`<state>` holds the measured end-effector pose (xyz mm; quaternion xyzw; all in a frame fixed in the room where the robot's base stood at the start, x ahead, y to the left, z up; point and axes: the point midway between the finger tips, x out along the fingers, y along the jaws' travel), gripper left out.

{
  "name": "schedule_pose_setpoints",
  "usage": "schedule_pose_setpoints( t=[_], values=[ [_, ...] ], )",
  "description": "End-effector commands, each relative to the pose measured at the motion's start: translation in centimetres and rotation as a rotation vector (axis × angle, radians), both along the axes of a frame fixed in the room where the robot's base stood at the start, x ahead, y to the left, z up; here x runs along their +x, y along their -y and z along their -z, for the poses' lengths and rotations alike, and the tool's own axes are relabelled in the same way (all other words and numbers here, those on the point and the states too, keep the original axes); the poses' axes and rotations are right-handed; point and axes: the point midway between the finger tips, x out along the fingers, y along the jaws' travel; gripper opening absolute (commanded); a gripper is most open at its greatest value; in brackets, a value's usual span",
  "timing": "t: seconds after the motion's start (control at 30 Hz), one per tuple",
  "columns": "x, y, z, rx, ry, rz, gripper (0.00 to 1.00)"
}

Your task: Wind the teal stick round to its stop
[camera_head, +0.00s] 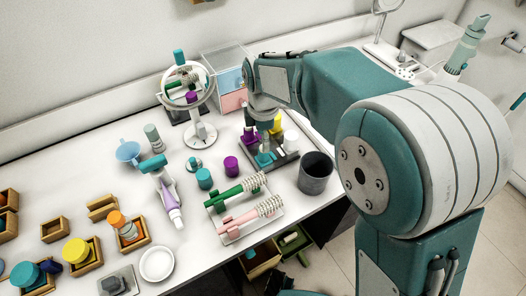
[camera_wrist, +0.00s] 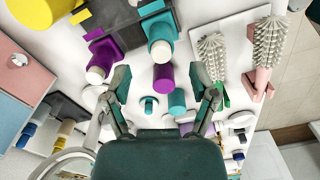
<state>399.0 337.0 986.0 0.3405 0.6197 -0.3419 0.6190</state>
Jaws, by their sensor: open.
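The teal stick (camera_wrist: 161,32) stands in the dark stand (camera_wrist: 122,12), its white end (camera_wrist: 160,50) facing the wrist camera. In the head view its teal part (camera_head: 265,159) shows at the stand's front. A purple stick (camera_wrist: 103,54) with a white end stands beside it, left in the wrist view. My gripper (camera_wrist: 167,86) is open and empty, fingers spread wide. In the wrist view the teal stick lies beyond the fingertips, apart from them. In the head view my arm partly covers the stand, and the fingertips are hard to make out.
A purple cylinder (camera_wrist: 163,77) and a teal cylinder (camera_wrist: 177,101) stand near the stand. A tray of bristly brushes (camera_head: 245,208) lies in front. A dark cup (camera_head: 315,173) stands right, at the table edge. A round mirror (camera_head: 200,133) and drawer box (camera_head: 228,75) stand behind.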

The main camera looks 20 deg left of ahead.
Motion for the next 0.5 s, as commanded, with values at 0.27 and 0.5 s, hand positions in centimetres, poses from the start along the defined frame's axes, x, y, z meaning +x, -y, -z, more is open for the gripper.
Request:
schedule_pose_setpoints(
  t=[0.27, 0.5],
  values=[
    [0.0, 0.0, 4.8, -0.001, -0.002, 0.001, 0.75],
    [0.0, 0.1, 6.1, 0.001, 0.001, 0.001, 0.75]
  ],
)
